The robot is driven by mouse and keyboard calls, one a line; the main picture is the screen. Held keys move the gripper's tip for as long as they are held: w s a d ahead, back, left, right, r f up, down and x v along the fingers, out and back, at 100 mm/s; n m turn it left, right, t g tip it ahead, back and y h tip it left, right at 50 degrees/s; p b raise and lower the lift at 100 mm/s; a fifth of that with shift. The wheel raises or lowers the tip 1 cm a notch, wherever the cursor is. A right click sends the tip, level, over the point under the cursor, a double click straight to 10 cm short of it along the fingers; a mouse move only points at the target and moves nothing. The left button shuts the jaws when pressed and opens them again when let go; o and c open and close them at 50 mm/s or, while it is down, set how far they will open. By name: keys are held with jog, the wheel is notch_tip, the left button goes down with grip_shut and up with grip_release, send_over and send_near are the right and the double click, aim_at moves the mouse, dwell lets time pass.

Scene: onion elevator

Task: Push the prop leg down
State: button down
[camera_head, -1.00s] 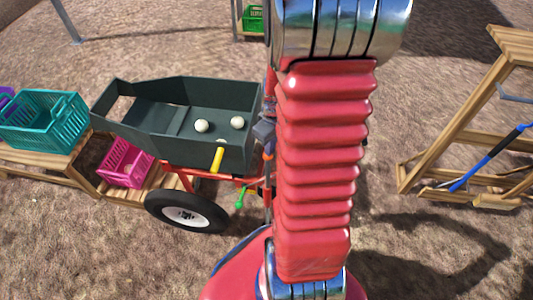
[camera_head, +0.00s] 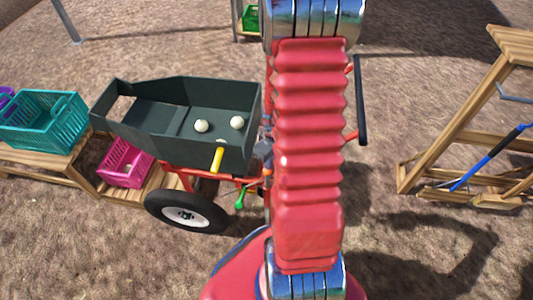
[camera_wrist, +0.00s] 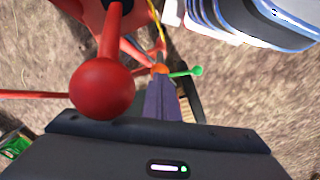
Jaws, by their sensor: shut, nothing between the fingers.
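The onion elevator shows in the head view as a dark green hopper (camera_head: 180,120) on a red frame with a black wheel (camera_head: 187,213). A short green-knobbed lever (camera_head: 239,200) sticks out low beside the wheel; it also shows in the wrist view (camera_wrist: 196,71), joined to an orange piece (camera_wrist: 159,69). I cannot tell for sure which part is the prop leg. My gripper (camera_wrist: 161,80) is shut and empty, its fingertips overlapping the orange piece in the picture; contact is unclear. My arm hides much of the frame in the head view.
A red ball knob (camera_wrist: 102,88) on a red rod stands close to my gripper on the left. A yellow handle (camera_head: 217,158) hangs from the hopper. Crates on a wooden stand are at left, a wooden rack (camera_head: 465,130) at right.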

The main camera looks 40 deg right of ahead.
jog(key=s, duration=0.1)
jog(key=s+r, duration=0.1)
jog(key=s, duration=0.1)
jog(key=shift+d, duration=0.15)
jog(key=shift+r, duration=0.15)
dwell(0.3)
notch_tip(320, 180, up, 14)
jog(key=s, duration=0.1)
jog(key=shift+s+f, duration=0.2)
jog(key=shift+f, duration=0.05)
dwell(0.6)
jog(key=shift+d, duration=0.1)
dwell(0.4)
